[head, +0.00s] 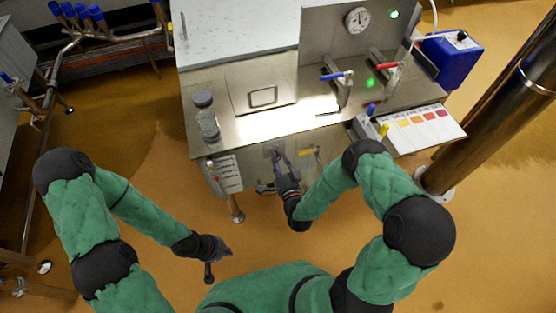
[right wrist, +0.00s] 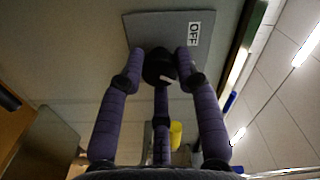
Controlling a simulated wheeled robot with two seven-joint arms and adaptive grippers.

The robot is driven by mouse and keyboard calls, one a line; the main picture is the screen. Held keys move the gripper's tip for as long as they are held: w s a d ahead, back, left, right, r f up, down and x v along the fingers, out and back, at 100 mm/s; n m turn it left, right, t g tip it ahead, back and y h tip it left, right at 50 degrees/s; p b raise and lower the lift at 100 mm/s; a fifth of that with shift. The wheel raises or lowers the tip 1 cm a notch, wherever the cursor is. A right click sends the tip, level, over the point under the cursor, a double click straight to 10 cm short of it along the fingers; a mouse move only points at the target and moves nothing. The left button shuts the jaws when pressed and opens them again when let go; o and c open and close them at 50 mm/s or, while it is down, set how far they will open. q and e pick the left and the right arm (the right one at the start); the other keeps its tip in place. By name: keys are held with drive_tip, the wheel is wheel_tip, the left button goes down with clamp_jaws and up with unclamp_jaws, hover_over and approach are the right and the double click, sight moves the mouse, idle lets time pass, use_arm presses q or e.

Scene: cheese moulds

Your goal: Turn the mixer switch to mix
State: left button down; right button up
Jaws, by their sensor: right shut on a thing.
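The mixer switch is a black round knob (right wrist: 157,64) on a grey plate (right wrist: 150,28), with an OFF label (right wrist: 194,34) at the plate's right in the right wrist view. A small white mark shows on the knob; no mix label is visible. My right gripper (right wrist: 160,72) has its purple-grey fingers closed around the knob. In the head view my right gripper (head: 276,156) reaches the front face of the steel bench, and the knob is hidden behind it. My left gripper (head: 219,263) hangs low over the floor, its fingers spread and empty.
The steel bench (head: 240,132) carries two small jars (head: 208,122), red and blue handled valves (head: 336,76) and a gauge (head: 358,20). A colour chart (head: 425,128) and blue box (head: 450,60) are at right. A thick metal column (head: 490,105) stands beyond.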

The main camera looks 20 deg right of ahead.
drive_tip(key=o, duration=1.1)
drive_tip(key=shift+w+d+r, duration=0.25)
drive_tip(key=shift+r, duration=0.1)
drive_tip(key=shift+s+f, duration=0.1)
drive_tip(key=shift+s+a+f, duration=0.1)
drive_tip(key=shift+s, duration=0.25)
drive_tip(key=s, duration=1.1)
drive_tip(key=shift+s+d, duration=0.15)
drive_tip(key=shift+d, duration=0.1)
